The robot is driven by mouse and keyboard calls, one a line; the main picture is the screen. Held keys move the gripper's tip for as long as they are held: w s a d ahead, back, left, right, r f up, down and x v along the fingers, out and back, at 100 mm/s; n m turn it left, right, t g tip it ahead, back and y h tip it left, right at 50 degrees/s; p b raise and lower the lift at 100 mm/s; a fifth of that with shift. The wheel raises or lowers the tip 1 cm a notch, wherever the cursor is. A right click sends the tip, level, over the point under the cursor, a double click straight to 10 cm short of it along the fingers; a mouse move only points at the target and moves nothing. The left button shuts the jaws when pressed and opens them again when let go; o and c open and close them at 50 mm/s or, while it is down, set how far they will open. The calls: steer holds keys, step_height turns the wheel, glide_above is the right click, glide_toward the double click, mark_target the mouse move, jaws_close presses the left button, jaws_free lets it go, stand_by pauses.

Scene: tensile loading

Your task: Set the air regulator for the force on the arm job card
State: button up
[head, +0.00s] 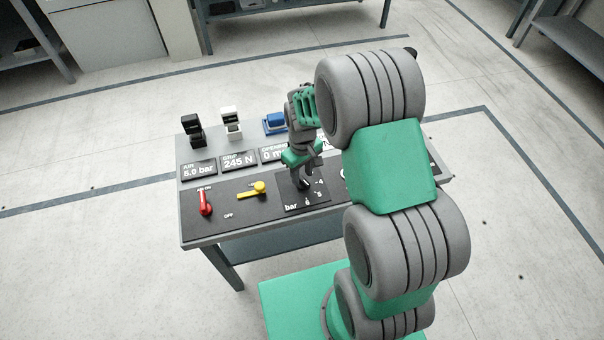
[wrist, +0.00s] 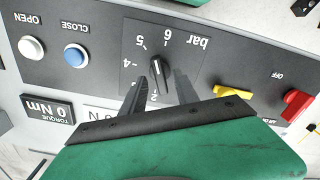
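The air regulator knob (wrist: 157,72) is a dark knob on a black dial plate marked bar (wrist: 190,70), with numbers including 4, 5 and 6. Its light pointer line runs roughly up and down in the wrist view; the exact setting is unclear. My gripper (wrist: 163,78) has its two dark fingers apart, one on each side of the knob. I cannot tell whether they touch it. In the head view my gripper (head: 304,182) points down at the dial plate (head: 293,202). The AIR display (head: 198,169) seems to read 6.0 bar. I see no readable job card.
The GRIP display (head: 237,160) reads 245 N. A red lever (head: 205,205) and a yellow lever (head: 252,189) stand left of the dial. White (wrist: 32,47) and blue (wrist: 76,55) buttons are beside it. Black, white and blue (head: 275,122) items stand along the back. My arm hides the panel's right part.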

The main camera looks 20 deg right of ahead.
steer(key=shift+f, duration=0.8)
steer(key=shift+c, duration=0.3)
jaws_close()
